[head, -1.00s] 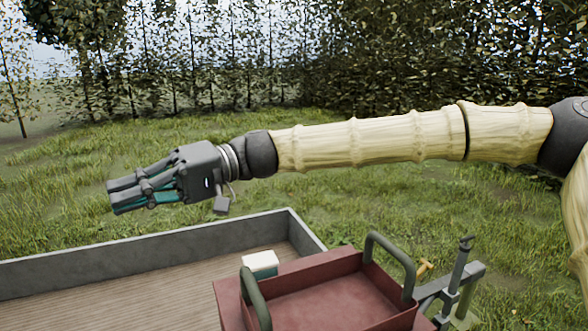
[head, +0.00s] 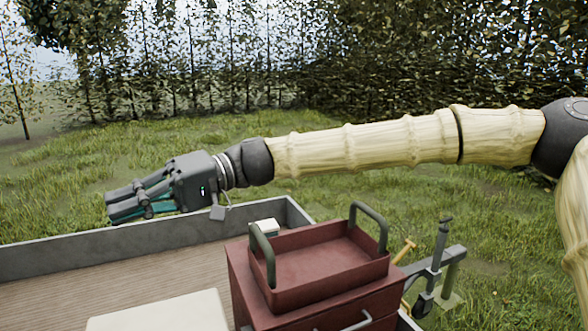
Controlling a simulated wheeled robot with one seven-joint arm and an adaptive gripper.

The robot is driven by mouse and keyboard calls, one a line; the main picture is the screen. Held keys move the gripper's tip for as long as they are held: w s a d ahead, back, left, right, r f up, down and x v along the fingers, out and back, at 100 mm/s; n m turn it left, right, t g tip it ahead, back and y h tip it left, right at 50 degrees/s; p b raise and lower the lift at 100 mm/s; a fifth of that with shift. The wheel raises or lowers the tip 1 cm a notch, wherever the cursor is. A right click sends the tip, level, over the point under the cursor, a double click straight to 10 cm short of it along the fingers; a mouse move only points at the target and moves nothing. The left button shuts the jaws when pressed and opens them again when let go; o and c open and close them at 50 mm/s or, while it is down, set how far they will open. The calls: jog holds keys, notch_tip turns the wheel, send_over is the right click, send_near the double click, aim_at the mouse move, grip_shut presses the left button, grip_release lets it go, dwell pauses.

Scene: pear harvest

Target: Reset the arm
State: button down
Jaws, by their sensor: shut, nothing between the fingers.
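My arm stretches across the head view from the right edge to the left. My gripper (head: 110,210) is at its left end, pointing left and slightly down. Its dark fingers with teal pads are shut and hold nothing. In the picture it overlaps the grey wall of a cart bed (head: 60,253); whether it is above or beyond that wall is hard to tell. No pear shows in the gripper.
A red tool chest (head: 240,275) with a handled red tray (head: 320,290) on top stands below the arm. A small white-topped box (head: 266,226) is behind it. A pale flat surface (head: 160,312) lies in the bed. A grey clamp-like fixture (head: 436,265) is at right. Grass and trees lie beyond.

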notch_tip(320, 180, down, 28)
jog(key=w+f+m+t+h+b, duration=0.1)
jog(key=w+m+t+h+b, duration=0.15)
jog(key=m+t+b, duration=0.2)
jog(key=s+d+f+m+t+h+b, duration=0.1)
jog(key=d+f+b, duration=0.15)
jog(key=f, duration=0.75)
jog(key=s+d+f+m+h+b, duration=0.15)
jog(key=d+f, duration=0.25)
jog(key=f, duration=0.7)
jog(key=s+d+f+m+t+b, duration=0.1)
jog(key=s+d+f+m, duration=0.15)
jog(key=f, duration=0.75)
jog(key=s+d+f+t+h+b, duration=0.1)
jog(key=s+d+f+h+b, duration=0.2)
jog(key=d+f, duration=0.7)
jog(key=s+d+f+t+h+b, duration=0.1)
jog(key=s+d+f+h+b, duration=0.2)
jog(key=d+f, duration=0.65)
jog(key=s+d+f+h+b, duration=0.1)
jog(key=s+d+f+b, duration=0.1)
jog(key=d, duration=0.4)
jog(key=s+d+f+m+t+h+b, duration=0.1)
jog(key=s+d+f+b, duration=0.1)
jog(key=s+d+f, duration=0.2)
jog(key=s+d+f+b, duration=0.2)
jog(key=s+d+f, duration=0.2)
jog(key=d+f, duration=0.3)
jog(key=shift+d+h, duration=0.4)
jog(key=shift+d, duration=0.4)
